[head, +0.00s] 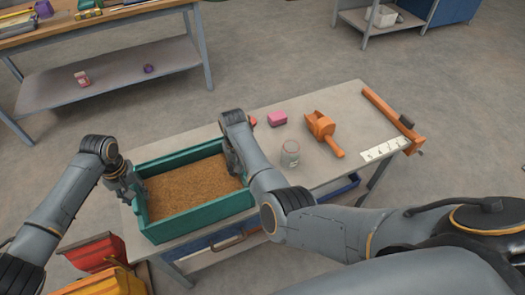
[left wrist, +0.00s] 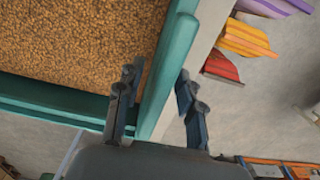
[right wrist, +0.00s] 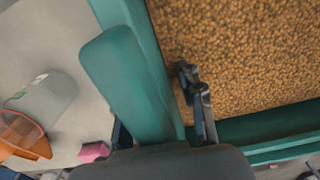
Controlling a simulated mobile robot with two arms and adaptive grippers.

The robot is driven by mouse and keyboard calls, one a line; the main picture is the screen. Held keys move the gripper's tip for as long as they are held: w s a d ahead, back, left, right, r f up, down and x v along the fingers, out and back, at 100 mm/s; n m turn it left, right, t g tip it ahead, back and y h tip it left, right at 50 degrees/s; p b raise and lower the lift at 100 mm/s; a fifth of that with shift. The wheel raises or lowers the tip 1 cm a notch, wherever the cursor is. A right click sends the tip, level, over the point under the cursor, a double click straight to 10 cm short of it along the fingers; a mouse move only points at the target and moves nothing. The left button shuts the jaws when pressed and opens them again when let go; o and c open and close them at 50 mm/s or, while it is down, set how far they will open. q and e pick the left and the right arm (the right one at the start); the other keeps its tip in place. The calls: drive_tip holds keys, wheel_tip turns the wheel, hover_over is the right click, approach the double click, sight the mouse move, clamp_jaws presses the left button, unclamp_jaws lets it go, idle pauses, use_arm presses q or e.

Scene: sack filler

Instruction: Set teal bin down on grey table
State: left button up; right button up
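The teal bin (head: 200,222), filled with brown grain, is level at the left end of the grey table (head: 343,101). It appears to rest on the top; its underside is hidden. My left gripper (head: 128,190) is at the bin's left wall. In the left wrist view its fingers (left wrist: 155,100) straddle that wall, apart, with a gap at the outer finger. My right gripper (head: 234,165) is at the right wall, partly hidden by my arm. In the right wrist view one finger is inside over the grain, slightly off the wall; the other is mostly hidden behind the wall.
Red and yellow bins (head: 95,252) stand below left. A workbench (head: 110,75) is behind, with open floor between.

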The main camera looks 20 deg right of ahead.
use_arm(q)
wheel_tip(320, 180, up, 10)
drive_tip(key=shift+f, duration=0.1)
use_arm(e)
drive_tip(key=shift+r, duration=0.3)
wheel_tip(320, 180, up, 12)
drive_tip(key=shift+f, duration=0.25)
drive_tip(key=shift+o, duration=0.6)
use_arm(q)
drive_tip(key=shift+r, duration=0.2)
use_arm(e)
wheel_tip(320, 180, up, 3)
drive_tip(key=p, duration=0.3)
use_arm(q)
wheel_tip(320, 180, up, 3)
drive_tip(key=shift+r, duration=0.15)
use_arm(e)
drive_tip(key=shift+f, duration=0.15)
